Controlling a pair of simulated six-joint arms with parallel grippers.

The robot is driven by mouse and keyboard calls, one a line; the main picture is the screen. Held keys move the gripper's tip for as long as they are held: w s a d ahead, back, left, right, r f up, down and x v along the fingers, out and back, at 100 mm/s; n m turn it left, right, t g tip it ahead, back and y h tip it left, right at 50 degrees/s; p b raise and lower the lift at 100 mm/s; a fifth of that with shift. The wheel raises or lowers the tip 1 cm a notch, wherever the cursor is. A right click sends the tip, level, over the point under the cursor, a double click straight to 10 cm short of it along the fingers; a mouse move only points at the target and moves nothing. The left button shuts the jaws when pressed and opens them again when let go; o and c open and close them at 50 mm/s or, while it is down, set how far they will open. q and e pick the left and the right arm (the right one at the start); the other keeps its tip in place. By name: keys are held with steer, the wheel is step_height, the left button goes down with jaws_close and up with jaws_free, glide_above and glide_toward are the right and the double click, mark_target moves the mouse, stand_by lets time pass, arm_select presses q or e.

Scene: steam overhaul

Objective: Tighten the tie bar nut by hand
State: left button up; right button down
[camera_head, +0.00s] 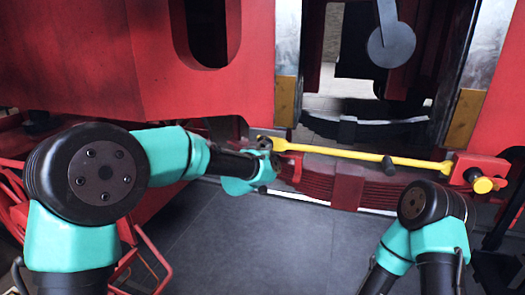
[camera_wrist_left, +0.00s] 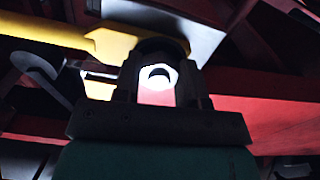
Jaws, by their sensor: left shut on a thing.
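The yellow tie bar (camera_head: 345,153) runs across the front of the red frame, nearly level in the head view. Its left end also shows in the left wrist view (camera_wrist_left: 60,32). My left gripper (camera_head: 267,155) is at the left end of the bar, and its jaws (camera_wrist_left: 158,80) fill the middle of the wrist view. It is shut on the tie bar nut (camera_wrist_left: 158,67), a bright, pale ring with a dark centre between the fingers. The nut is too small to make out in the head view. My right gripper is out of view; only part of that arm shows.
A red leaf-spring stack (camera_head: 340,182) lies just below the bar. Red frame panels (camera_head: 75,60) stand above my left arm. Grey floor (camera_head: 250,240) is open between my arms.

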arm_select(q)
steer(key=shift+f+m, duration=0.1)
steer(key=shift+m, duration=0.5)
steer(key=o, duration=0.9)
steer(key=shift+o, duration=0.2)
steer(key=shift+s, duration=0.1)
steer(key=v, duration=1.7)
steer(key=shift+a, duration=0.15)
